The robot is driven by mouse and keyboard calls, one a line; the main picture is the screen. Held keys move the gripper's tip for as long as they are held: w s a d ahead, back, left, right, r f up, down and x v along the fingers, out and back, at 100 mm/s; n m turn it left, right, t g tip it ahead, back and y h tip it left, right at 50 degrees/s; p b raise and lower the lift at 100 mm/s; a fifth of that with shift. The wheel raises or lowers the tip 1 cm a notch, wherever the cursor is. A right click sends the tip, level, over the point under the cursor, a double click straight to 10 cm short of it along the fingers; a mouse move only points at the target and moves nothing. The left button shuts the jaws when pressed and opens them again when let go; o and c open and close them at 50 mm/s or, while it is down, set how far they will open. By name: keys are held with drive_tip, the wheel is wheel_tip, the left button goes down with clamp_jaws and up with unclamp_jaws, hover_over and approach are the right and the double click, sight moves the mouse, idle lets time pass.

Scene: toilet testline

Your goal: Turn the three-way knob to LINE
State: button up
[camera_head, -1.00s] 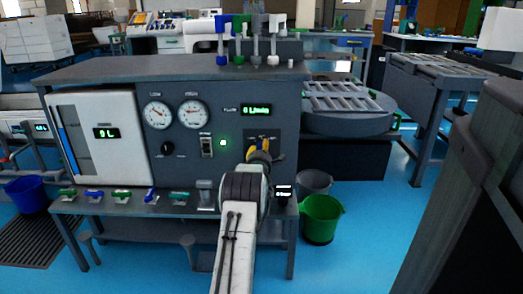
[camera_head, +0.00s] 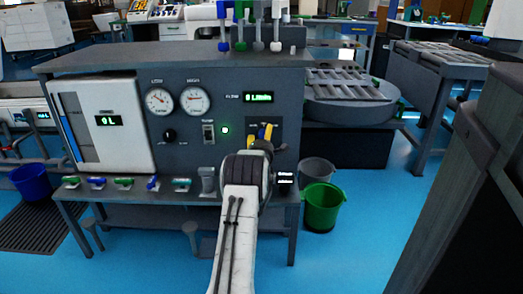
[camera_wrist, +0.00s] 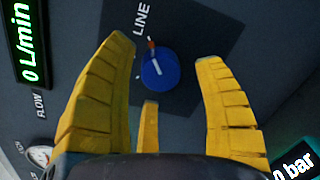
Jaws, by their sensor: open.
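The three-way knob (camera_wrist: 158,69) is round and blue with a white pointer line, on a dark square plate on the panel. The wrist view shows it between my yellow fingers. A small orange-red piece sits at its upper edge, on the side toward the white word LINE (camera_wrist: 142,20). My gripper (camera_wrist: 165,52) is open, with one long finger to the left, one to the right and a shorter one below the knob. No finger visibly touches it.
The grey panel (camera_head: 190,145) holds two round gauges, a green flow display (camera_head: 258,97) and a switch. Several small coloured valves line the ledge below. A green bucket (camera_head: 322,207) and a grey bucket (camera_head: 317,172) stand right of the bench.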

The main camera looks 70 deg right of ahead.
drive_tip(key=v, duration=1)
drive_tip(key=shift+a, duration=0.25)
idle(0.5)
